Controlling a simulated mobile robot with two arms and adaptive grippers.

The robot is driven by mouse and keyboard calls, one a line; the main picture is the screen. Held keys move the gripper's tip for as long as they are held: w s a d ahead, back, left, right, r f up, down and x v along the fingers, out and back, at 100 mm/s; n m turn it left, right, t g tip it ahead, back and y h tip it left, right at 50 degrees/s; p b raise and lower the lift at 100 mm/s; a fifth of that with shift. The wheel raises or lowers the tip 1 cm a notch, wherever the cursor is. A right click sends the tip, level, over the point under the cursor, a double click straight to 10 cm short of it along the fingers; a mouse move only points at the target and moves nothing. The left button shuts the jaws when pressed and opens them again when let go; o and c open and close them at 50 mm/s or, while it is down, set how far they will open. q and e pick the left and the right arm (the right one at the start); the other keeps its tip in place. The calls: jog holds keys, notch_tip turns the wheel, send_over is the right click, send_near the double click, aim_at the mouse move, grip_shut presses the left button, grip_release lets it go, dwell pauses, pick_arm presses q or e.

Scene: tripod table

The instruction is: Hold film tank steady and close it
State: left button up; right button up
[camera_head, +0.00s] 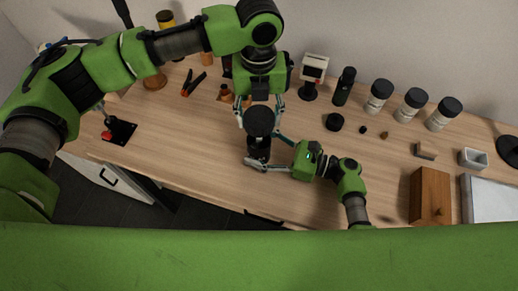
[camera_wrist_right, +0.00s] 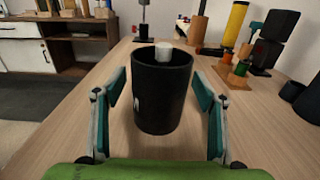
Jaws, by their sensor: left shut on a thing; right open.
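The black film tank (camera_head: 257,149) stands upright on the wooden table. In the right wrist view the tank (camera_wrist_right: 163,105) is open at the top, and a pale core (camera_wrist_right: 163,48) shows inside it. My left gripper (camera_head: 260,108) is shut on the round black lid (camera_head: 259,122) and holds it above the tank, close over it in the head view. The lid is not seen in the right wrist view. My right gripper (camera_head: 265,153) is open around the tank at table height. Its fingers stand on both sides of the tank, with a visible gap on each side.
A black cap (camera_head: 334,122), a dark bottle (camera_head: 344,86) and white bottles (camera_head: 409,105) stand to the right. A wooden box (camera_head: 430,197) is at far right. The front middle is clear.

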jog(key=c, duration=1.7)
pick_arm(q)
jog(key=shift+f, duration=2.5)
jog(key=shift+f, duration=0.9)
jog(key=shift+f, duration=0.5)
pick_arm(e)
grip_shut()
pick_arm(q)
jog(key=m, duration=0.6)
jog(key=shift+m, duration=0.3)
jog(key=m, duration=0.7)
jog(key=shift+c, duration=0.2)
